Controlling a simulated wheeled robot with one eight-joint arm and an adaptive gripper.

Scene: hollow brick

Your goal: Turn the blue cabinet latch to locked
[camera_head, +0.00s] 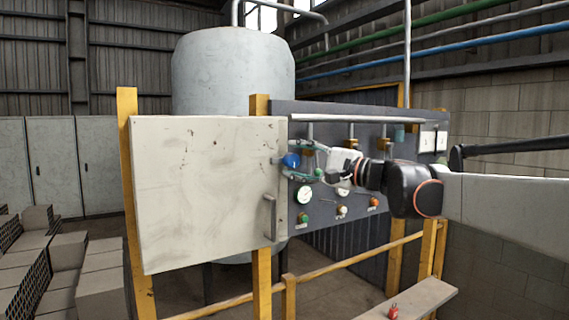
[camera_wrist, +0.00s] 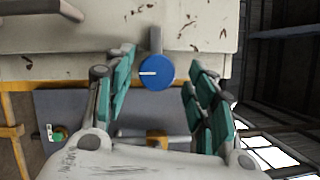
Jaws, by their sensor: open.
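The blue latch (camera_head: 291,160) is a round knob at the right edge of the pale cabinet door (camera_head: 205,190). In the wrist view the blue latch (camera_wrist: 157,75) shows a white line pointing left, and a grey bar runs from it up over the door (camera_wrist: 90,45). My gripper (camera_head: 306,162) is open in front of the latch. In the wrist view its teal fingers (camera_wrist: 160,62) stand on both sides of the knob, with gaps between. Whether the fingertips reach past the knob's face I cannot tell.
A grey door handle (camera_head: 269,216) sits below the latch. The dark panel (camera_head: 325,208) to the right carries gauges, small knobs and pipes. A yellow rail (camera_head: 350,260) runs below. A red padlock (camera_head: 393,312) lies on a plank (camera_head: 425,300) at the front.

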